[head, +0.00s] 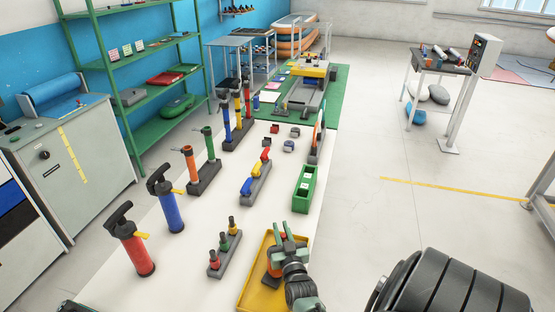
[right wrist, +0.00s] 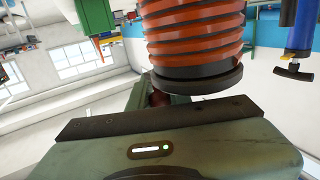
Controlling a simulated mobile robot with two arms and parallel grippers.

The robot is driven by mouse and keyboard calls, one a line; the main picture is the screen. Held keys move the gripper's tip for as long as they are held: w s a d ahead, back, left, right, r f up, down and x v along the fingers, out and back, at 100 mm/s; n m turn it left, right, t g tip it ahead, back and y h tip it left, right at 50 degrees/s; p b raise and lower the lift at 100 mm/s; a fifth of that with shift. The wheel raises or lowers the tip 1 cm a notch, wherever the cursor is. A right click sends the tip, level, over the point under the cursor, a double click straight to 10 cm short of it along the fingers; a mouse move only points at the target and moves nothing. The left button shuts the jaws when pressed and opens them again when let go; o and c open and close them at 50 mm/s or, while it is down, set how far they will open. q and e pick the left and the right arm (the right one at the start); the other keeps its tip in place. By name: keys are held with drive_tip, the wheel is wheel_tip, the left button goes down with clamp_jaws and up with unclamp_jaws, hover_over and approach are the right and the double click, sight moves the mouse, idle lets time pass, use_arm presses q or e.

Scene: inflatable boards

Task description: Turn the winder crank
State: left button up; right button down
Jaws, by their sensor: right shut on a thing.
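The winder shows in the right wrist view as an orange ribbed drum (right wrist: 195,35) with a dark end disc. In the head view its orange part (head: 278,240) shows small at the yellow tray (head: 248,284), mostly behind my right gripper (head: 288,232). My right gripper is shut on a small dark reddish piece, seemingly the winder crank (right wrist: 158,98), just beside the disc. Most of the crank is hidden by the gripper body, so its angle cannot be told.
A red pump (head: 132,243) and a blue pump (head: 168,205) stand at the left of the white table. A rack of small bottles (head: 225,248) is left of the tray. A green bin (head: 306,188) stands behind it.

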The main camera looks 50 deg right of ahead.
drive_tip(key=shift+s+d+r+m+g+h, duration=0.1)
drive_tip(key=shift+s+d+m+g+h, duration=0.1)
drive_tip(key=shift+m+g+h, duration=0.4)
drive_tip(key=c, duration=1.3)
unclamp_jaws()
drive_tip(key=shift+s, duration=0.1)
